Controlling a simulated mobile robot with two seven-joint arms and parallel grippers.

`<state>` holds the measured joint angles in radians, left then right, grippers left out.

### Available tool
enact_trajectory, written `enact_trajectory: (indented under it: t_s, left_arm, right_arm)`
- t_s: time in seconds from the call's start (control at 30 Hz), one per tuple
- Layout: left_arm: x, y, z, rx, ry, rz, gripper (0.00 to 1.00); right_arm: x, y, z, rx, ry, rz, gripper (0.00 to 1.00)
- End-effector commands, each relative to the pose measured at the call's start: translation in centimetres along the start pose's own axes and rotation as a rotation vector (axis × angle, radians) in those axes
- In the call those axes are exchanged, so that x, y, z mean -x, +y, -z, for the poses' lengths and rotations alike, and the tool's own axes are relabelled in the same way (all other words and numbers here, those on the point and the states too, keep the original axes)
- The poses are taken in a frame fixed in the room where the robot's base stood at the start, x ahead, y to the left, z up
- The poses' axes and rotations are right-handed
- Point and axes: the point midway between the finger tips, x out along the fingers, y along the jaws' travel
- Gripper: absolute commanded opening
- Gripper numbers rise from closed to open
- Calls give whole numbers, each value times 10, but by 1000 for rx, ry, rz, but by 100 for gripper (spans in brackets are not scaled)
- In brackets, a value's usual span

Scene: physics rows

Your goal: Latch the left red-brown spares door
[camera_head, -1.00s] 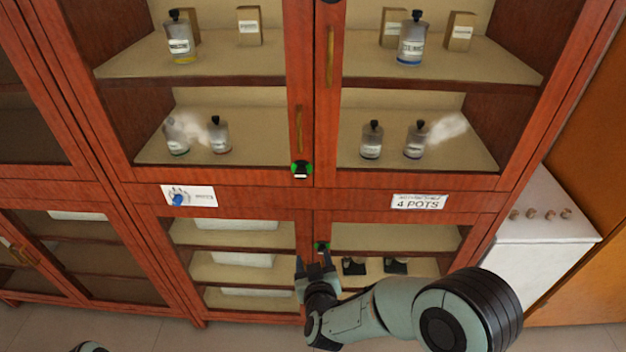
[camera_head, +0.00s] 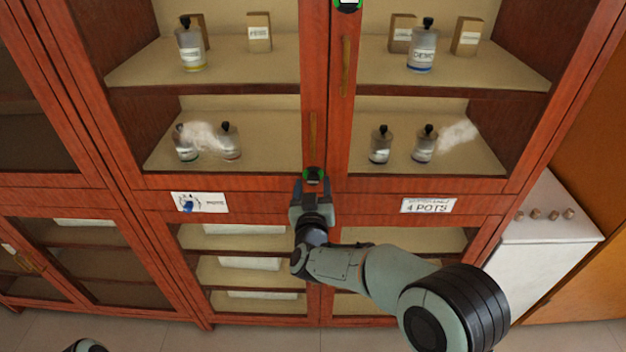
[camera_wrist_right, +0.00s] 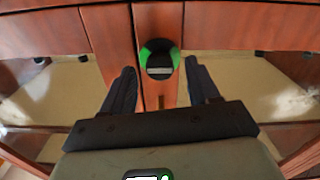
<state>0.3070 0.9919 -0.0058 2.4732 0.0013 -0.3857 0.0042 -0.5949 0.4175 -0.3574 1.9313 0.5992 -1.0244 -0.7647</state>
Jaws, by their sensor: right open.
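The left red-brown glass door (camera_head: 215,110) of the upper cabinet looks closed against its right neighbour. A black latch knob with green marks (camera_head: 313,175) sits at its lower right corner. It also shows in the right wrist view (camera_wrist_right: 159,58), with a pale bar across its lower part. Whether it is latched I cannot tell. My right gripper (camera_head: 313,187) is open just below the knob. In the right wrist view its fingers (camera_wrist_right: 160,72) stand on either side of the knob, apart from it. My left gripper is not in view.
Another black and green latch (camera_head: 348,4) is at the top edge. Brass handles (camera_head: 346,66) stand on the doors. Bottles (camera_head: 229,142) and boxes (camera_head: 259,32) are on shelves behind glass. A "4 POTS" label (camera_head: 428,205) is on the rail. A white appliance (camera_head: 550,240) stands right.

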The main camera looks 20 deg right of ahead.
Motion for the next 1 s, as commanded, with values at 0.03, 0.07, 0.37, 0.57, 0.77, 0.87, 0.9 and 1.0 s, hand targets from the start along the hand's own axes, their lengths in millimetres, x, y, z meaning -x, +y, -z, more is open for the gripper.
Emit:
enact_trajectory:
  t_s: [0.03, 0.07, 0.37, 0.57, 0.77, 0.87, 0.9, 1.0]
  left_arm:
    - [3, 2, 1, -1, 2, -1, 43]
    - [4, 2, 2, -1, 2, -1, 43]
    - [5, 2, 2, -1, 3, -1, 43]
    - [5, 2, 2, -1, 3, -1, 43]
    - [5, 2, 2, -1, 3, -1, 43]
    - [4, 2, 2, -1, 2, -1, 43]
    - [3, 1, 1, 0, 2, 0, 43]
    - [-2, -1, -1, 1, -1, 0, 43]
  right_arm:
    - [-7, 1, 1, 1, 1, -2, 60]
    - [-9, 0, 1, 1, 1, -2, 60]
    - [-18, 0, -1, -1, -1, 0, 60]
    - [-18, 0, -1, -1, -1, 0, 34]
    - [-17, 0, 0, -1, -1, 0, 4]
    - [-17, 0, -1, -7, 0, 0, 4]
    - [-17, 0, -1, -13, 0, 0, 4]
    - [-17, 0, -2, -37, 0, -1, 4]
